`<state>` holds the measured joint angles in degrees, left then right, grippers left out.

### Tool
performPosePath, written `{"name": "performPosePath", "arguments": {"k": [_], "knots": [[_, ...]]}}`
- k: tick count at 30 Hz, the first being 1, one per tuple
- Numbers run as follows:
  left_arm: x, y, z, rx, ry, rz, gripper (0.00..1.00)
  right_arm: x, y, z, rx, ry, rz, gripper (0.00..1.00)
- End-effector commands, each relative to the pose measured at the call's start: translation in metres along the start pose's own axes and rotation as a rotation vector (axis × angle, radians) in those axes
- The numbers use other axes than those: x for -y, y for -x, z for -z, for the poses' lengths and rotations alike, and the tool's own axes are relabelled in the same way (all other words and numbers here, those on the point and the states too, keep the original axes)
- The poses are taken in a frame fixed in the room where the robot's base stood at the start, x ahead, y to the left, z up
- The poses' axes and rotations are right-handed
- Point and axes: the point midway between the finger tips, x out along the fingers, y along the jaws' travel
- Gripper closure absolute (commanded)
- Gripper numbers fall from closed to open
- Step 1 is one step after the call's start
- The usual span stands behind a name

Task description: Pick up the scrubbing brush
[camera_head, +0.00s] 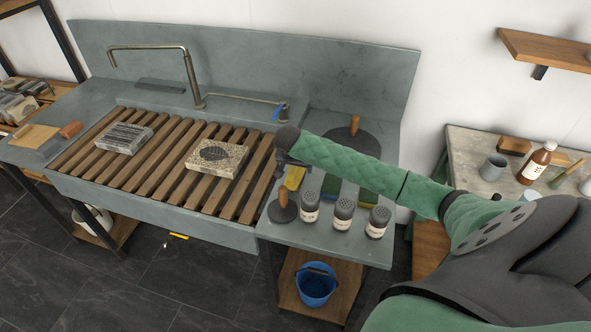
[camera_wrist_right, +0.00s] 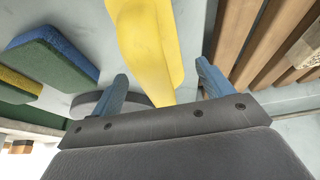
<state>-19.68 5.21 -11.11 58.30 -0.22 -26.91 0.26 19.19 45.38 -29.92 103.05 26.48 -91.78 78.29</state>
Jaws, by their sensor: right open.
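A long yellow object, which looks like the scrubbing brush (camera_head: 295,177), lies on the grey worktop right of the slatted sink. In the right wrist view the yellow brush (camera_wrist_right: 155,35) runs in from the top and ends between my fingers; no bristles show. My right gripper (camera_head: 284,165) hangs over the worktop at the brush and partly hides it. In the wrist view my right gripper (camera_wrist_right: 164,82) is open, with one blue finger on each side of the brush. I cannot tell whether either finger touches it. My left gripper is out of view.
A wood-handled disc (camera_head: 283,210) and several shakers (camera_head: 344,210) stand close in front. Another disc (camera_head: 350,139) with a wooden knob is behind. Green sponge-like blocks (camera_wrist_right: 52,57) lie beside the brush. Wooden slats (camera_head: 165,178) carry two stones. A blue bucket (camera_head: 316,285) sits below.

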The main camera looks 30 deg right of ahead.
Motion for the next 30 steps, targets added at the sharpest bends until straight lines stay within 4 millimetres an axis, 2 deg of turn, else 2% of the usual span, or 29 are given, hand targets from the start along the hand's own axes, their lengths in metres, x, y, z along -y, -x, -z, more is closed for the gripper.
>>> {"name": "performPosePath", "arguments": {"k": [10,15,18,26,30], "knots": [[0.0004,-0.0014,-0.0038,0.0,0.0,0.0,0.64,0.0002,-0.0057,0.0,-0.001,0.0,0.001,0.23],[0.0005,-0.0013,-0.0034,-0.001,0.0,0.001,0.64,0.0002,-0.0055,0.0002,-0.001,0.0,0.001,0.56],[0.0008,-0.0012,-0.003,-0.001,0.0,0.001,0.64,0.0003,-0.0052,0.0004,-0.001,0.0,0.001,0.71],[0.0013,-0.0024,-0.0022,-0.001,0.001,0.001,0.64,0.0004,-0.0044,0.0008,-0.001,-0.001,0.002,0.71],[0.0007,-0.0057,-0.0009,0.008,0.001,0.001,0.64,0.0006,0.0024,0.004,-0.002,-0.002,0.002,0.71]]}}
